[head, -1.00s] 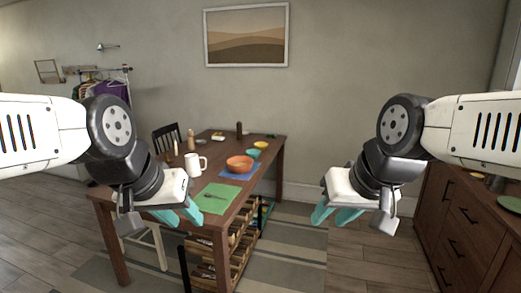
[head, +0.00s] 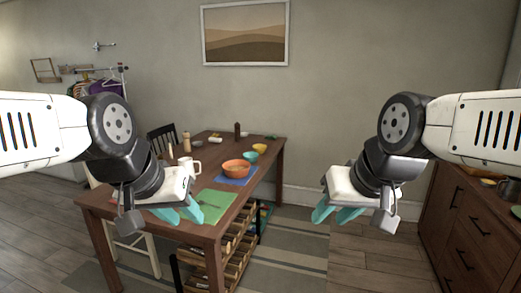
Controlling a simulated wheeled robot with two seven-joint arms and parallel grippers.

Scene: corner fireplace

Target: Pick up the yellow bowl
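The yellow bowl (head: 259,147) is small and stands near the far right edge of the brown dining table (head: 258,182), behind a teal bowl (head: 250,156) and a larger orange bowl (head: 236,168). My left gripper (head: 180,213) has teal fingers that stand apart with nothing between them; it is in front of the table's near part, well short of the yellow bowl. My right gripper (head: 335,214) is also open and empty, over the floor to the right of the table. Neither gripper touches the bowl.
A white mug (head: 191,166), a green mat (head: 205,206), a blue mat (head: 234,181) and bottles are on the table. A rack (head: 236,250) stands beneath it. A wooden cabinet (head: 468,222) is at the right. Striped rug and free floor lie between.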

